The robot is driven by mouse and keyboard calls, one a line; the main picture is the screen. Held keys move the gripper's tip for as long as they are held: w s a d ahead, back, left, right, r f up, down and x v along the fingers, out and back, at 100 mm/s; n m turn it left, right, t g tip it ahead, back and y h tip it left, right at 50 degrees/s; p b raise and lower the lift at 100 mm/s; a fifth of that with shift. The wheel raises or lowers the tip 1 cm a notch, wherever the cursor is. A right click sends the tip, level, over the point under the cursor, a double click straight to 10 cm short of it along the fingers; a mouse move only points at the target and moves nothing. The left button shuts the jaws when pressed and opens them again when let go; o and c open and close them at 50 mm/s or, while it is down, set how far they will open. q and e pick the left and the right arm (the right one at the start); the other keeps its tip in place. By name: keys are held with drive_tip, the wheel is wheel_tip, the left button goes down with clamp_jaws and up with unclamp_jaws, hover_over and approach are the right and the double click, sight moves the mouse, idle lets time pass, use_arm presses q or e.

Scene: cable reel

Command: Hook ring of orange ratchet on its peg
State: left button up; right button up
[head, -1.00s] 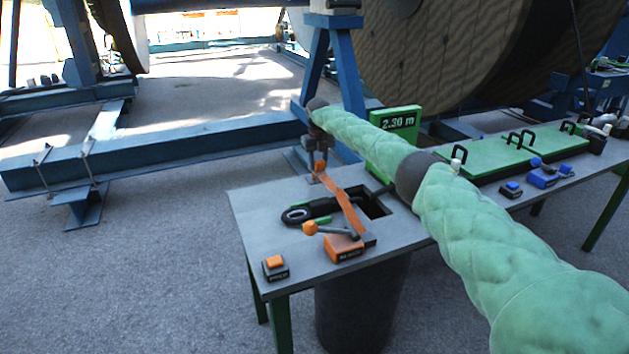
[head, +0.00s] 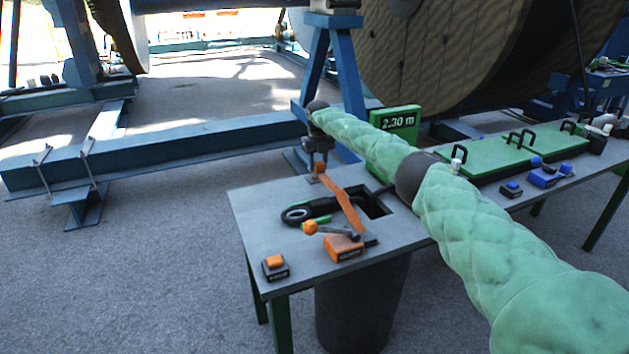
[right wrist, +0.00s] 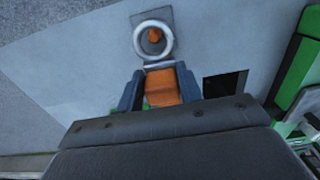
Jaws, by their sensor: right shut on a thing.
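The orange ratchet (head: 343,247) sits near the front of the grey table, with an orange-knobbed lever. Its orange strap (head: 344,205) rises toward the back left to my right gripper (head: 318,166), which is shut on the strap near its ring end. In the right wrist view, the gripper's fingers (right wrist: 158,90) pinch the strap (right wrist: 163,86). The light metal ring (right wrist: 153,57) lies just beyond them. The orange peg top (right wrist: 154,35) shows inside the ring's outline, on a grey base. I cannot tell whether the ring is around the peg or above it. My left gripper is out of view.
A dark opening (head: 374,207) and a black cable tool (head: 308,213) lie beside the strap. An orange button box (head: 276,267) sits at the front left. A green 2.30 m display (head: 397,121) stands behind. A blue stand (head: 348,85) rises behind the gripper.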

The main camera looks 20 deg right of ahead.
sight(318, 171)
drive_tip(key=shift+f+b, duration=0.9)
drive_tip(key=shift+f, duration=0.85)
idle(2.1)
drive_tip(key=o, duration=1.2)
drive_tip(key=shift+r+b, duration=0.55)
drive_tip(key=shift+r, duration=3.35)
